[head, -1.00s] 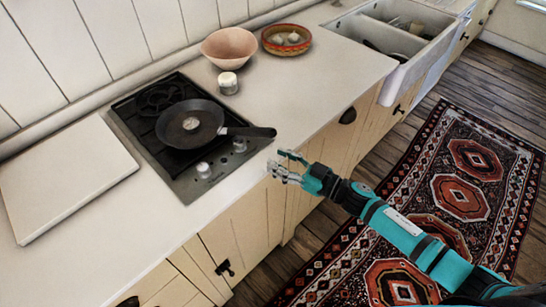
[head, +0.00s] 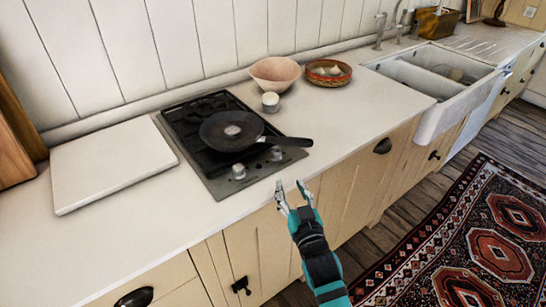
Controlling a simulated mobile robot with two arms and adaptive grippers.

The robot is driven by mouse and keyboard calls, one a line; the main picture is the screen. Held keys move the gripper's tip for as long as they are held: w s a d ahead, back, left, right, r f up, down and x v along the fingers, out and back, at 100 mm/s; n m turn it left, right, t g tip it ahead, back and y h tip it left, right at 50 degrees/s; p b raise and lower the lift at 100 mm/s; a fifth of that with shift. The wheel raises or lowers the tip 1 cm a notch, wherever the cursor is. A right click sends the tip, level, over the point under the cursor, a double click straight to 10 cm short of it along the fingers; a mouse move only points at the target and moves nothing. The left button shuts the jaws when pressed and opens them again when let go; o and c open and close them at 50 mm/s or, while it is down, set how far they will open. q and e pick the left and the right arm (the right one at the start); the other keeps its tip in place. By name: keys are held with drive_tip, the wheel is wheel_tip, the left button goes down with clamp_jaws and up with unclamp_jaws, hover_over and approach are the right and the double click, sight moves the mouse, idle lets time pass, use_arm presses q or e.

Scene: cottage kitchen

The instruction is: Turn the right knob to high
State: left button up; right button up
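The gas hob (head: 215,185) is set in the white counter. Its two silver knobs sit along the front edge: the left knob (head: 238,171) and the right knob (head: 276,153). The right knob is just below the pan's handle and partly shaded by it. The black frying pan (head: 231,130) rests on the hob with its handle pointing right. My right gripper (head: 292,193) is open and empty at the counter's front edge, in front of the right knob and apart from it. The knobs' markings are too small to read. My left gripper is not in view.
A white board (head: 110,163) lies left of the hob. A small white jar (head: 270,102), a pink bowl (head: 275,72) and a patterned bowl (head: 328,72) stand behind. The sink (head: 440,90) is at right. Counter right of the hob is clear.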

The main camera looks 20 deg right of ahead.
approach(279, 153)
drive_tip(key=shift+w+a, duration=0.1)
drive_tip(key=shift+a, duration=0.1)
drive_tip(key=w+p, duration=0.1)
drive_tip(key=w, duration=0.7)
drive_tip(key=shift+d+f, duration=0.15)
drive_tip(key=shift+w, duration=0.7)
drive_tip(key=c, duration=0.8)
drive_tip(key=shift+r+n+y+p, duration=0.2)
drive_tip(key=shift+n+y+p, duration=0.1)
drive_tip(key=shift+y+p, duration=0.2)
drive_tip(key=shift+d+r+n+y+p, duration=0.15)
drive_tip(key=shift+d+n+y+p, duration=0.1)
drive_tip(key=shift+n+y+p, duration=0.5)
drive_tip(key=shift+w+d+n+y+p, duration=0.1)
drive_tip(key=shift+n+y+p, duration=0.35)
drive_tip(key=shift+y, duration=0.7)
drive_tip(key=shift+d+n+g+y+b, duration=0.1)
drive_tip(key=shift+n+g+y+b, duration=0.25)
drive_tip(key=shift+n+y, duration=0.55)
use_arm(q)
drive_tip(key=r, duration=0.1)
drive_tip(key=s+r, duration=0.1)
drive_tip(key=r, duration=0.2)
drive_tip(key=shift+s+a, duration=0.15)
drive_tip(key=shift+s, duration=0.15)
use_arm(e)
drive_tip(key=shift+f+y, duration=0.25)
drive_tip(key=shift+y, duration=0.05)
